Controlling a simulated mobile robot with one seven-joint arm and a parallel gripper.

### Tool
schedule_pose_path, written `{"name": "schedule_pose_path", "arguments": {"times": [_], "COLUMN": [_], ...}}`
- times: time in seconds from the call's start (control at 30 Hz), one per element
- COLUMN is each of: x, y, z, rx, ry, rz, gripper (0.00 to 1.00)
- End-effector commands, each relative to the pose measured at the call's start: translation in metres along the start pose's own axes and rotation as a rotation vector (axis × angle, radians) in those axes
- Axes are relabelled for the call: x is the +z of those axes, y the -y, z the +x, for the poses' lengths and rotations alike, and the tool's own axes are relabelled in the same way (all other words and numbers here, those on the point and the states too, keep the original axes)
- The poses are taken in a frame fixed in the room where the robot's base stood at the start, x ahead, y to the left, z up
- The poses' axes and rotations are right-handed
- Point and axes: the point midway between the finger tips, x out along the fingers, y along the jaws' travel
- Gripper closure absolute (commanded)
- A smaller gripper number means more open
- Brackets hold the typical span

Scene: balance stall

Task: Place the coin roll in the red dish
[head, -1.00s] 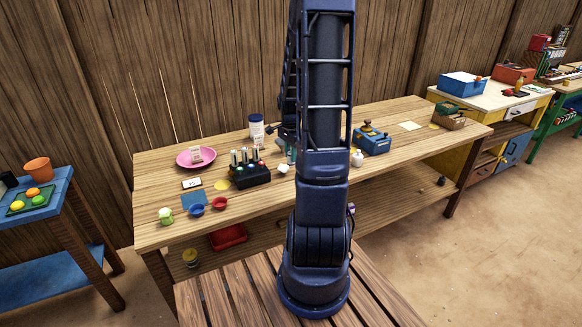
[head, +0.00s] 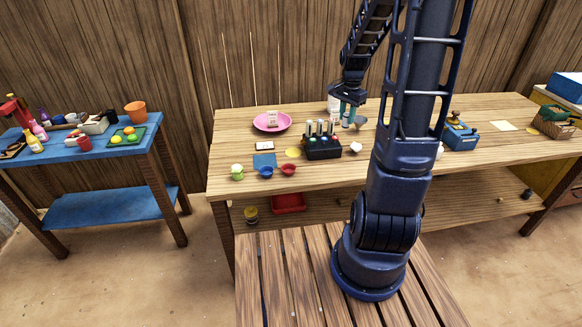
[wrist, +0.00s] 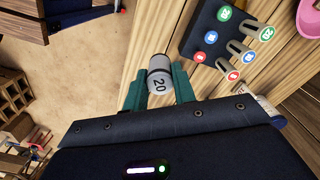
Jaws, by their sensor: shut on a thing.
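My gripper (head: 348,113) is over the back of the wooden table, in front of a white jar. In the wrist view my gripper (wrist: 158,88) is shut on a grey cylinder marked 20 (wrist: 159,76), which looks like the coin roll; its teal fingers press both sides. The cylinder is hard to make out in the head view. The small red dish (head: 288,169) stands near the table's front edge, right of a blue dish (head: 265,171). My gripper is well behind and right of the red dish. The red dish does not show in the wrist view.
A black rack (head: 323,149) with several upright tubes stands between gripper and dishes; it also shows in the wrist view (wrist: 215,30). A pink plate (head: 262,127) lies behind it. A red tray (head: 289,203) is on the shelf below.

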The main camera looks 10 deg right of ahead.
Motion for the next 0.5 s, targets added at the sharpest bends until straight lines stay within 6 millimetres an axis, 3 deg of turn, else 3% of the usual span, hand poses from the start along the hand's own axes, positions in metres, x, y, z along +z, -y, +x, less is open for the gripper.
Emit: {"name": "schedule_pose_path", "arguments": {"times": [0.2,0.5], "x": [0.046,0.116], "y": [0.044,0.091], "z": [-0.002,-0.004], "rx": [0.0,0.0], "ry": [0.0,0.0], "rz": [-0.29,-0.682], "gripper": [1.0,1.0]}}
